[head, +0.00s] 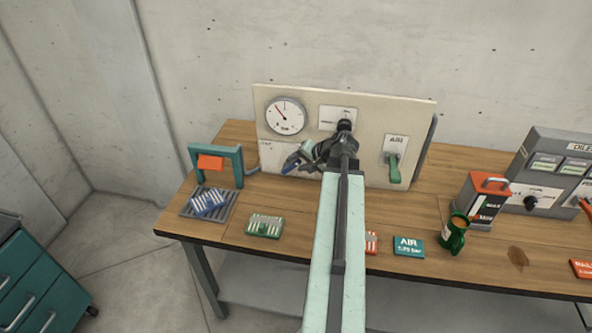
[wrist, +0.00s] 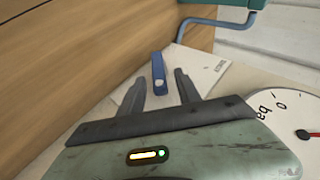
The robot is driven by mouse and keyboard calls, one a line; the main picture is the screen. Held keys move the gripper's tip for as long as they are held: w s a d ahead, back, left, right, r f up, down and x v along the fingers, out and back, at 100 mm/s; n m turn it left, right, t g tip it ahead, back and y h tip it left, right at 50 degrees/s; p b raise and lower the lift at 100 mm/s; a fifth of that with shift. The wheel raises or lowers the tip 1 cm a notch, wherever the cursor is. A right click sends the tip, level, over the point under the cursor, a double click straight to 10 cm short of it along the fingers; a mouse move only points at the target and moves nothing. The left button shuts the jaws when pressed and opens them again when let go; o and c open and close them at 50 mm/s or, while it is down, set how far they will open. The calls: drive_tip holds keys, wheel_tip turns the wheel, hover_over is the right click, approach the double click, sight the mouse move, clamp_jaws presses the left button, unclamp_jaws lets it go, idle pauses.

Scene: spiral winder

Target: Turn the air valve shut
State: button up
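An upright pale panel (head: 300,94) stands at the back of the bench. At its right a green handle (head: 394,167) hangs downward below a small plate that seems to read AIR. A blue lever (wrist: 159,73) on the panel, beside a white label (wrist: 200,68), shows in the wrist view. I see no contact. I cannot tell which handle is the air valve.
A round gauge (head: 286,115) is on the panel, above my gripper; it also shows in the wrist view (wrist: 295,125). A teal frame (head: 239,168) stands left. A green AIR card (head: 408,247), a green cup (head: 453,236) and a red-topped box (head: 484,205) are on the right.

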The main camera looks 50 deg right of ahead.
drive_tip(key=shift+x, duration=0.95)
clamp_jaws()
drive_tip(key=shift+r, duration=0.1)
idle(0.5)
